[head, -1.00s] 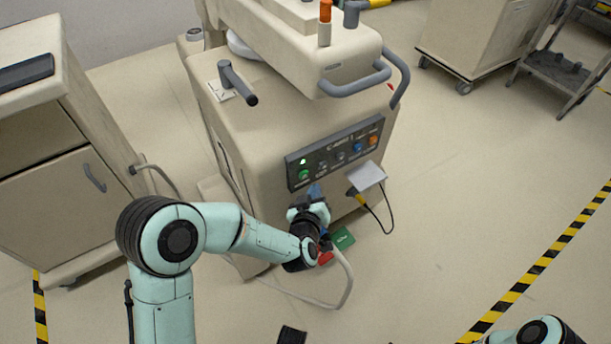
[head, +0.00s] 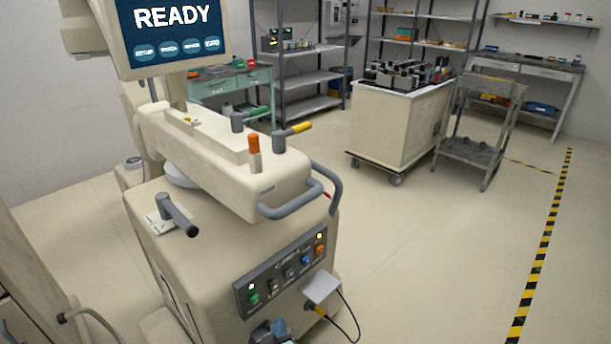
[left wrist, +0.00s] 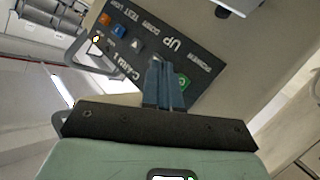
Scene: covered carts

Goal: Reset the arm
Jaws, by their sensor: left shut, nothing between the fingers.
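My left gripper (head: 270,328) shows at the bottom edge of the head view, just below the control panel (head: 285,301) of a beige machine. In the left wrist view its blue fingers (left wrist: 163,84) are together with nothing between them. They overlap the panel (left wrist: 122,44) in that view, close to the green button (left wrist: 183,82); I cannot tell whether they touch it. Most of my left arm is out of the head view. My right gripper is not in view.
The machine (head: 215,262) carries a READY screen (head: 172,35), a grey handle (head: 290,209) and a cabled white box (head: 320,287) beside the panel. A covered cart (head: 398,130) and a grey step cart (head: 470,150) stand behind. The floor right of the machine is clear.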

